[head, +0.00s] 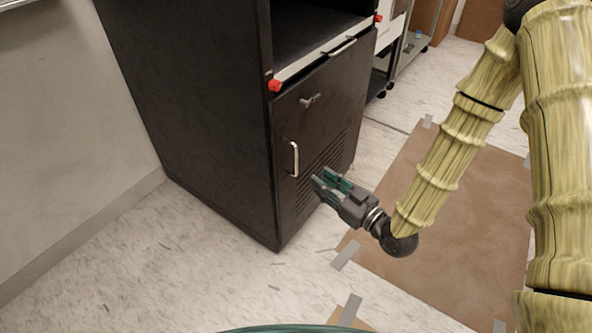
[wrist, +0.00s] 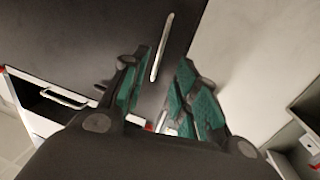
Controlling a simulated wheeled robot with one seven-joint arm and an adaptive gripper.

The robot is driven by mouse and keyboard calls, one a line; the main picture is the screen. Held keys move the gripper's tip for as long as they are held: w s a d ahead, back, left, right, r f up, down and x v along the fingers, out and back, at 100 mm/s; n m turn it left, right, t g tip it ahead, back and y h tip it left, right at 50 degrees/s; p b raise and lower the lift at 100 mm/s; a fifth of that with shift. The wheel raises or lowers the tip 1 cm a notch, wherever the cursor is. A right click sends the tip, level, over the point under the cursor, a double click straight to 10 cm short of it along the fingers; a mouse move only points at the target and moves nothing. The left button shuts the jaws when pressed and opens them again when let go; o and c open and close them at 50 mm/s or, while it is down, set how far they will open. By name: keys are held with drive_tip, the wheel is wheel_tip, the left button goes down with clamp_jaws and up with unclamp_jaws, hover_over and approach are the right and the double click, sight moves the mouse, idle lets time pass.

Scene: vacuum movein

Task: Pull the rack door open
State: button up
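The rack (head: 200,110) is a tall black cabinet. Its lower black door (head: 318,130) is closed, with vent slots and a small latch (head: 310,100) near the top. A vertical silver door handle (head: 293,158) is on the door's left side. My gripper (head: 319,181) has green finger pads and is in front of the door, just right of the handle in the head view. In the wrist view the fingers (wrist: 165,60) are apart and empty. The handle (wrist: 161,48) shows between and beyond the fingertips, and I see no contact. The rack door also fills the upper middle there (wrist: 90,35).
A white drawer front (head: 325,55) with red ends and a silver handle is above the door. A brown mat (head: 460,220) taped to the pale floor lies right of the rack. A grey wall (head: 70,130) is on the left. Floor before the door looks clear.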

drive_tip(key=b, duration=0.3)
hover_over(296, 175)
drive_tip(key=shift+w+r, duration=0.15)
drive_tip(key=shift+w, duration=0.1)
drive_tip(key=shift+p, duration=0.3)
drive_tip(key=shift+c, duration=0.5)
clamp_jaws()
